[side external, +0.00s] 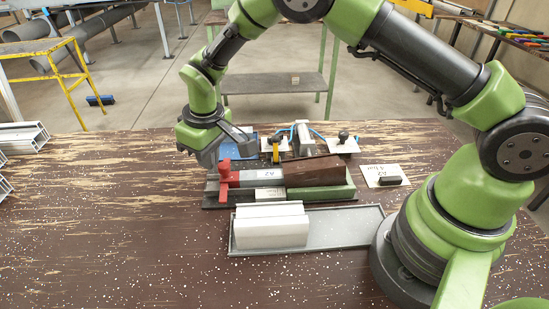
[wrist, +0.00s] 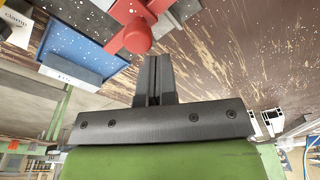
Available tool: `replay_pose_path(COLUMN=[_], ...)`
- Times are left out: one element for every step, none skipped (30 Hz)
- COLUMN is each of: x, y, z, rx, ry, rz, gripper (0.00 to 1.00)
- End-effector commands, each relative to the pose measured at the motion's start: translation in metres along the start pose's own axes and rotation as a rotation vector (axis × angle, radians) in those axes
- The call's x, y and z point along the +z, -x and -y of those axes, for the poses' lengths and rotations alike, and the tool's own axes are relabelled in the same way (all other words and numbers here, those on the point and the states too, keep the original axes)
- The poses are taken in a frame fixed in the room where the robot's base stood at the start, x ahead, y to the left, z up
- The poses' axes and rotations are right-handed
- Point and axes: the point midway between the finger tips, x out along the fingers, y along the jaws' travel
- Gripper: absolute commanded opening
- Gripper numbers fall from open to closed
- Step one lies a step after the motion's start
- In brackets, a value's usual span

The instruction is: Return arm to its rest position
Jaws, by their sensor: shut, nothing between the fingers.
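My gripper (side external: 208,154) is at the left end of the clamp fixture, above the bench. In the wrist view its two dark fingers (wrist: 153,78) are together with nothing between them. The red clamp handle (side external: 225,178) sits at the left end of the grey block marked A2 (side external: 254,178); its red knob also shows in the wrist view (wrist: 137,36), just beyond the fingertips and apart from them in the picture. A brown profile (side external: 314,171) lies to the right of the grey block in the green-sided fixture (side external: 325,194).
A grey tray (side external: 345,228) in front holds white blocks (side external: 271,225). Behind the fixture are a blue tray (side external: 238,150), a white card with a dark knob (side external: 343,144) and blue tubing. A labelled card (side external: 384,175) lies right. White profiles (side external: 22,137) lie far left; the bench's left front is clear.

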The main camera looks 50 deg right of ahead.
Motion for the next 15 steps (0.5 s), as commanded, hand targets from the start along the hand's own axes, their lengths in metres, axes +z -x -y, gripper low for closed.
replay_pose_path(x=[0.001,0.001,0.002,0.002,0.003,0.003,0.004,0.004,0.005,0.005,0.005,0.005,0.005,0.005,0.005], y=[-0.003,-0.005,-0.007,-0.008,-0.010,-0.012,-0.014,-0.015,-0.017,-0.018,-0.018,-0.019,-0.019,-0.020,-0.020], z=[0.000,0.000,0.000,0.000,0.000,-0.001,-0.001,-0.001,-0.001,-0.002,-0.002,-0.002,-0.003,-0.003,-0.003], rx=[0.000,0.000,0.000,0.001,0.001,0.001,0.002,0.002,0.003,0.003,0.004,0.004,0.005,0.005,0.006], ry=[0.000,0.000,0.001,0.001,0.001,0.002,0.002,0.003,0.003,0.004,0.004,0.004,0.004,0.004,0.004], rz=[0.002,0.003,0.004,0.005,0.007,0.008,0.009,0.010,0.010,0.010,0.010,0.009,0.009,0.008,0.008], gripper=[0.00,0.00,0.00,0.00,0.00,0.00,0.00,0.00,0.00,0.00,0.00,0.00,0.00,0.00,0.00])
